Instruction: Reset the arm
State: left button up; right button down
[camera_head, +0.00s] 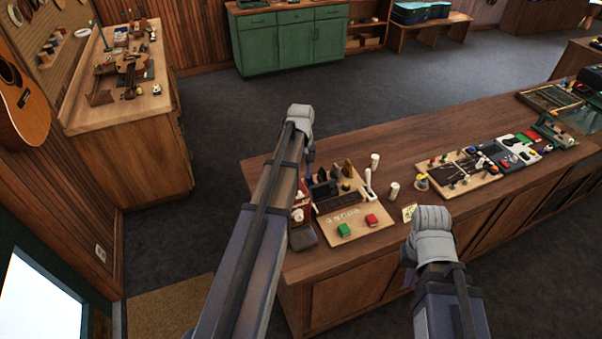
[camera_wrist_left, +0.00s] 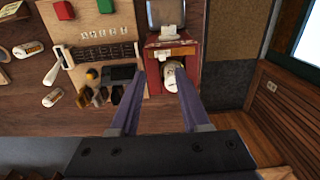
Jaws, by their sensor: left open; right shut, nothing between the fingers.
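My left arm reaches from the bottom of the head view over the near left end of the wooden counter (camera_head: 400,170). My left gripper (camera_head: 310,160) points down there, partly hidden by its own wrist. In the left wrist view its two fingers (camera_wrist_left: 157,100) are apart and nothing is between them.
A wooden board with tools (camera_head: 350,215), a green block (camera_head: 344,230) and a red block (camera_head: 371,220) lies on the counter near my left arm. White bottles stand beside it. Another tool board (camera_head: 463,170) is further right. The carpeted floor (camera_head: 340,95) behind is clear.

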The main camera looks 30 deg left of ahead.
dwell(0.4)
pick_arm(q)
jog(key=shift+d+f, duration=0.1)
jog(key=shift+d, duration=0.05)
jog(key=s+d+f+m+b, duration=0.6)
jog(key=s+d+f+b, duration=0.4)
jog(key=d+f+b, duration=0.2)
jog(key=s+d+f+m+y+b, duration=0.1)
jog(key=s+d+f+m+b, duration=0.6)
jog(key=d, duration=0.9)
jog(key=s+f+b, duration=0.3)
jog(key=f+b, duration=0.1)
jog(key=b, duration=0.1)
jog(key=shift+d+f+m, duration=0.15)
jog(key=shift+f+m, duration=0.15)
jog(key=shift+f, duration=0.1)
dwell(0.9)
